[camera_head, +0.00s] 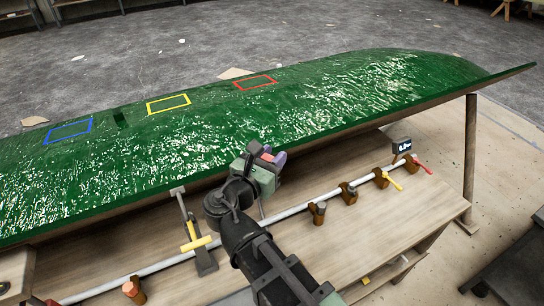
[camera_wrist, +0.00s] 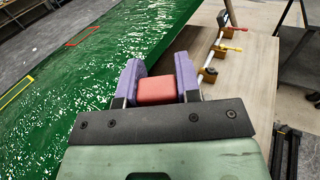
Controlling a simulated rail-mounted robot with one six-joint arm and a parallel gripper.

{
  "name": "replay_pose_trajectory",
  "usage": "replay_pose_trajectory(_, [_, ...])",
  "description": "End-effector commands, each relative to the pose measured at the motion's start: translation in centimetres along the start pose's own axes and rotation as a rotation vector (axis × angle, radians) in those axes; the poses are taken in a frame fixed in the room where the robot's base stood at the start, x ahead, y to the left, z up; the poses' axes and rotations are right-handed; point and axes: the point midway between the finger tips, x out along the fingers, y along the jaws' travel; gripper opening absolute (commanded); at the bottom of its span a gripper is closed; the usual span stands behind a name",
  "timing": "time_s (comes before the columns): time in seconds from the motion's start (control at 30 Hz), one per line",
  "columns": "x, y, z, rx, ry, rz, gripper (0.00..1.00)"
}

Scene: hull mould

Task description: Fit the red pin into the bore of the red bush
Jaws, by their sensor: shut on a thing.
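My gripper (camera_head: 267,154) hangs over the near edge of the green hull mould (camera_head: 330,100). Its two purple fingers also show in the wrist view (camera_wrist: 157,72), shut on a red block-shaped piece (camera_wrist: 157,91). Only the near face of this piece shows, so I cannot tell whether it is the red pin or another red part. In the head view, a little of the red piece (camera_head: 267,157) shows between the fingers. I cannot make out a red bush or its bore in either view.
A red outline (camera_head: 256,82), a yellow outline (camera_head: 169,104) and a blue outline (camera_head: 68,131) mark the mould.

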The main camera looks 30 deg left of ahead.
Motion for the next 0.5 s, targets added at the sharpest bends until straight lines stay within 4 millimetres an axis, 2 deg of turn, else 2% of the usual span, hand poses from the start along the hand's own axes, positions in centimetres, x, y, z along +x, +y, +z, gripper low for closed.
replay_pose_trajectory(0.5, [0.0, 0.0, -1.0, 0.000, 0.000, 0.000, 0.08])
